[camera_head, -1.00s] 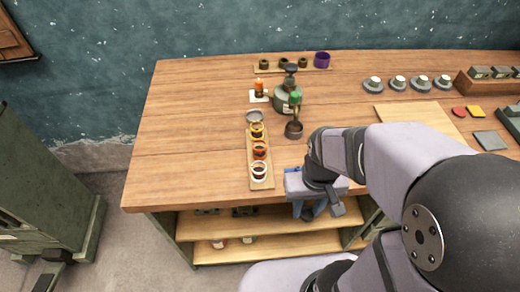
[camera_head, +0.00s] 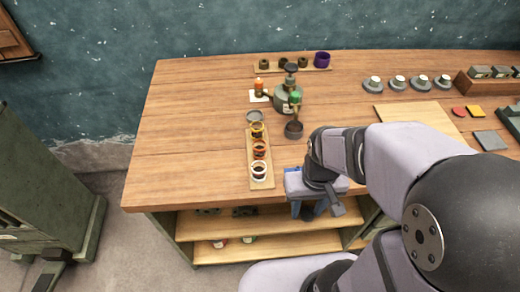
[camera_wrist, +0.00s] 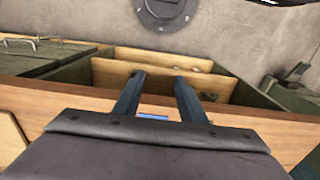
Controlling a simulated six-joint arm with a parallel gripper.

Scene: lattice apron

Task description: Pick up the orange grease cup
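The orange grease cup (camera_head: 260,149) appears to be the middle one of three cups on a narrow wooden strip (camera_head: 251,186) on the bench. A yellow-rimmed cup (camera_head: 257,130) stands behind it and a white cup (camera_head: 259,172) in front. My gripper (camera_head: 306,213) is at the bench's front edge, right of and nearer than the strip, apart from the cups. In the wrist view, its two dark blue fingers (camera_wrist: 160,78) stand apart with nothing between them, above the front edge and the shelves below. The cups do not show in the wrist view.
A small orange-topped item (camera_head: 259,88) sits on a white card. A back strip holds several dark cups and a purple one (camera_head: 322,60). The bench's left side is clear.

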